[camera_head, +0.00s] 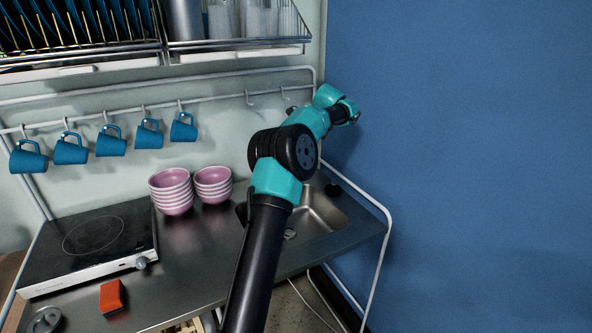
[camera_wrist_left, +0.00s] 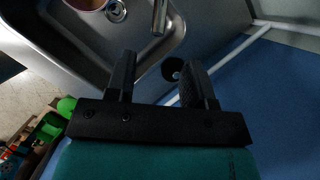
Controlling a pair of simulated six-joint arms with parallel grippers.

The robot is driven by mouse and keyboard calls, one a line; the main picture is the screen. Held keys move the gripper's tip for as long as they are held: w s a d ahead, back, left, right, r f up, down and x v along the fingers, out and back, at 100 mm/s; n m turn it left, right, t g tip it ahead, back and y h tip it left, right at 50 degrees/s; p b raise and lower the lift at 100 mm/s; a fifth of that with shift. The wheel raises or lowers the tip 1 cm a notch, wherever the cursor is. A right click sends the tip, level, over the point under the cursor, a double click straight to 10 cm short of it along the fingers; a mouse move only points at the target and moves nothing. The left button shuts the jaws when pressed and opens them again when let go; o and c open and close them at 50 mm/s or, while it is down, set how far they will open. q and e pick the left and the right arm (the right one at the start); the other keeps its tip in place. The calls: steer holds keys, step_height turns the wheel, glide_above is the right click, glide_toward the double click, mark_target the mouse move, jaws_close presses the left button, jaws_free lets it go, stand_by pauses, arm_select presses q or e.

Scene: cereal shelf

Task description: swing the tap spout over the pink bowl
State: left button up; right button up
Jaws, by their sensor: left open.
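The pink bowl (camera_wrist_left: 84,4) shows only as a rim at the top edge of the left wrist view, in the sink near the drain. A silver metal tube, which looks like the tap spout (camera_wrist_left: 160,15), comes in at the top of that view. My left gripper (camera_wrist_left: 160,62) is open and empty, near the sink's edge, with the spout beyond its fingertips. A black round piece (camera_wrist_left: 174,68) shows between the fingers; I cannot tell whether they touch it. In the head view my arm covers the tap and the bowl. My right gripper is not in view.
The steel sink (camera_head: 322,212) is at the counter's right end, near the blue wall (camera_head: 470,170). Two stacks of pink bowls (camera_head: 171,192) stand left of it. A hob (camera_head: 92,240), an orange sponge (camera_head: 112,297) and hanging blue mugs (camera_head: 110,143) are further left.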

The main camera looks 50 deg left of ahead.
arm_select(q)
steer(key=x, duration=1.3)
steer(key=shift+f, duration=0.25)
jaws_close()
